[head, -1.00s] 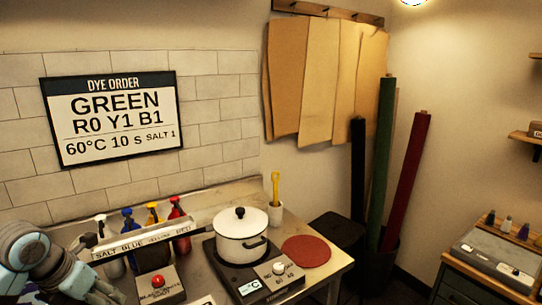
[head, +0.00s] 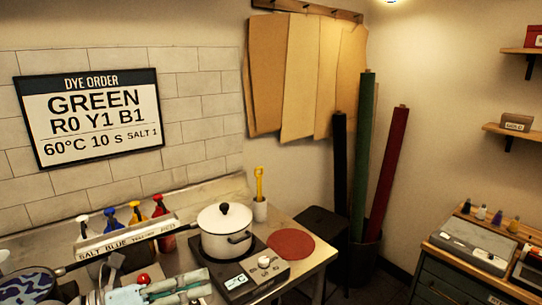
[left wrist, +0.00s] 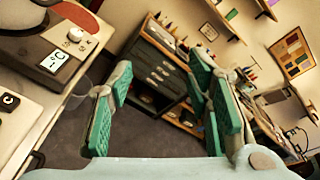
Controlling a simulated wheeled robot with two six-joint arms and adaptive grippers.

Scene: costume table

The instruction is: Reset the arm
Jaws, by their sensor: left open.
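My left gripper (head: 185,286) shows at the bottom of the head view, in front of the hotplate. Its green-padded fingers are apart and nothing is between them. In the left wrist view the open fingers (left wrist: 160,88) spread over the floor beyond the table edge. My right gripper is in neither view.
A lidded white pot (head: 224,238) stands on a hotplate (head: 237,285), with a red round mat (head: 291,244) to its right. A drawer cabinet (left wrist: 158,72) lies past open floor (left wrist: 75,130).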

